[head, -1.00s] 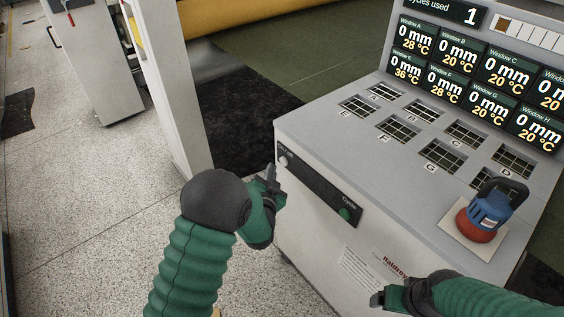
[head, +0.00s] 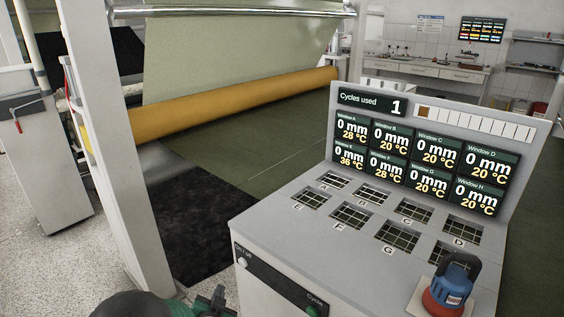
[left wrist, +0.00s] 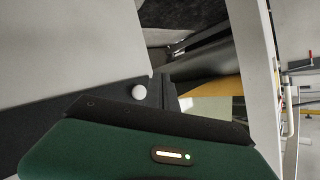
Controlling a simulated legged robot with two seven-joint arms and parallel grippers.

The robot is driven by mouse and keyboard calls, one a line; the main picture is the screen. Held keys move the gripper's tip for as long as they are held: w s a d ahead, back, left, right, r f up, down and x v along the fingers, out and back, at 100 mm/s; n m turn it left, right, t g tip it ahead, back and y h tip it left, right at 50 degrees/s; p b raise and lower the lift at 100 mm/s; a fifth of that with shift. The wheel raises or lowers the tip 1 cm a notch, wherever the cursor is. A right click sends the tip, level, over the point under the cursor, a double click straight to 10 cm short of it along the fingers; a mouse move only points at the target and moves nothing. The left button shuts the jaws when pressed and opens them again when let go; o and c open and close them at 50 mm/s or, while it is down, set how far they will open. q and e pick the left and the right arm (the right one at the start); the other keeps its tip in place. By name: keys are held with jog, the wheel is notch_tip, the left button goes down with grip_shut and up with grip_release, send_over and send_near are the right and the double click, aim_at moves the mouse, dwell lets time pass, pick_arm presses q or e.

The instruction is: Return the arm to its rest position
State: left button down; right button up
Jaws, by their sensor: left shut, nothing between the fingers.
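My left arm shows at the bottom edge of the head view, with its dark rounded wrist cut off by the frame. My left gripper (head: 214,302) is shut and empty, in front of the grey test cabinet (head: 262,212), left of its dark control strip (head: 277,282). In the left wrist view, the green and black gripper body fills the lower part. The pale round On/Off button (left wrist: 139,92) shows close by there. It also shows on the cabinet front in the head view (head: 242,262). My right gripper is out of view.
The cabinet top has several gridded windows and a red and blue device (head: 448,289) at its right corner. A display panel (head: 428,150) stands behind, reading cycles used 1. A white post (head: 108,150) and yellow roller (head: 225,105) stand left and behind. Speckled floor is clear at left.

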pick_arm(q)
jog(key=s+n+g+h, duration=0.1)
jog(key=s+n+g, duration=0.7)
jog(key=s, duration=1.8)
notch_tip(320, 180, up, 18)
jog(key=m+g+p, duration=0.3)
jog(key=p, duration=1.6)
jog(key=shift+s+d, duration=0.15)
jog(key=shift+s, duration=0.2)
jog(key=shift+w, duration=0.1)
